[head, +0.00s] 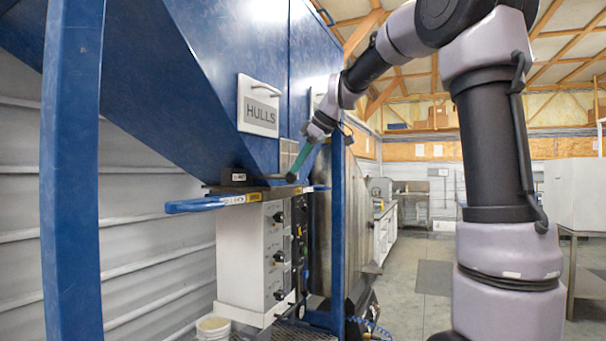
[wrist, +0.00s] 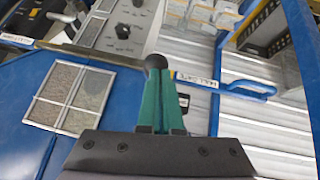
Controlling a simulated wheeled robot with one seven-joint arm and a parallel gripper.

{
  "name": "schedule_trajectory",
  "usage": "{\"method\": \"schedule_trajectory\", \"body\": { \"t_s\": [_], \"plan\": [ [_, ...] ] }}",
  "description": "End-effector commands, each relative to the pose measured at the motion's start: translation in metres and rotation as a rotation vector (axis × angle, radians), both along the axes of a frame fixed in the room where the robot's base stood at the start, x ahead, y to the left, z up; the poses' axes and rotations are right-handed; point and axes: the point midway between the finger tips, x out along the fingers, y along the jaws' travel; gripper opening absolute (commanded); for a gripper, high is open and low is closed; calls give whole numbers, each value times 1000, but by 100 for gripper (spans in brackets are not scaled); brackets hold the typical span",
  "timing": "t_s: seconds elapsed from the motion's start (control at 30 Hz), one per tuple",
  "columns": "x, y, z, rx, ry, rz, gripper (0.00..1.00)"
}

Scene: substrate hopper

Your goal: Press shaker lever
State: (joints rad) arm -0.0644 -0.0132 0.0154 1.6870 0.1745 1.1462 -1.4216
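My gripper (head: 294,174) has green fingers reaching down to the front of the blue hopper, near the top of the grey control box. In the wrist view my gripper (wrist: 158,78) has its green fingers together. A round black knob (wrist: 155,62) shows right at the fingertips. I cannot tell whether they touch it, or whether it is the shaker lever's end. A blue handle (head: 190,205) with a white and yellow label sticks out left under the hopper. It also shows in the wrist view (wrist: 250,89), right of the fingertips. No label reading "shaker" is legible.
The blue hopper (head: 200,70) carries a HULLS plate (head: 258,105). The grey control box (head: 250,255) with black knobs hangs below it. A blue post (head: 72,170) stands at left and a white bucket (head: 213,327) below. Open floor (head: 400,300) lies to the right.

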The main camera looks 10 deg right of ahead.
Motion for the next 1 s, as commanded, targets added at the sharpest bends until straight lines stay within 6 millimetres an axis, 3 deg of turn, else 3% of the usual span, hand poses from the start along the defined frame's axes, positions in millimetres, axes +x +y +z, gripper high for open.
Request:
{"method": "schedule_trajectory", "body": {
  "t_s": [0.2,0.4,1.0],
  "plan": [
    [-30,-32,33,1,-5,-2,0],
    [-48,-51,52,1,-5,-2,0],
    [-56,-59,60,2,-3,1,0]
  ]
}}
